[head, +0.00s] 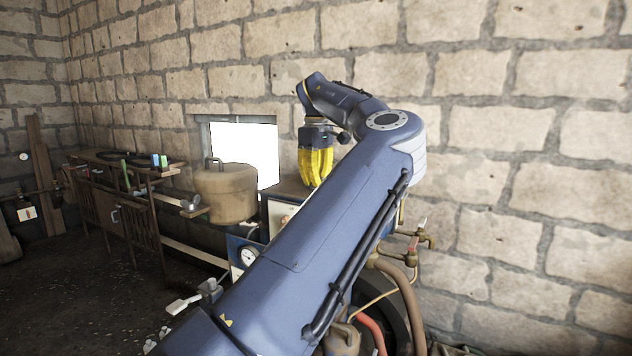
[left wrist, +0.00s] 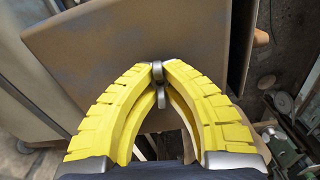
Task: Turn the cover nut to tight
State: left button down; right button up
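My left gripper (head: 317,168) has yellow ribbed fingers that point down over a brown cabinet top in the head view. In the left wrist view its fingertips (left wrist: 160,72) come together around a small silver metal piece, which looks like the cover nut (left wrist: 161,98). The piece stands before a flat brown panel (left wrist: 120,45), and the fingers bow outward behind their tips. The fingers hide much of the piece, so how far it is turned cannot be told. The head view does not show the nut. My right gripper is in neither view.
A large tan pot (head: 225,193) stands left of the cabinet, beside a bright window (head: 245,150). A round gauge (head: 248,256) sits low in front. Pipes with a tap (head: 425,237) are at the right. A workbench with tools (head: 125,165) is at the back left.

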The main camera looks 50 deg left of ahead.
pick_arm(q)
jog(key=m, duration=0.4)
jog(key=shift+m, duration=0.3)
jog(key=m, duration=0.3)
jog(key=shift+m, duration=0.3)
jog(key=m, duration=0.4)
jog(key=shift+m, duration=2)
jog(key=c, duration=1.3)
grip_release()
jog(key=shift+o, duration=0.2)
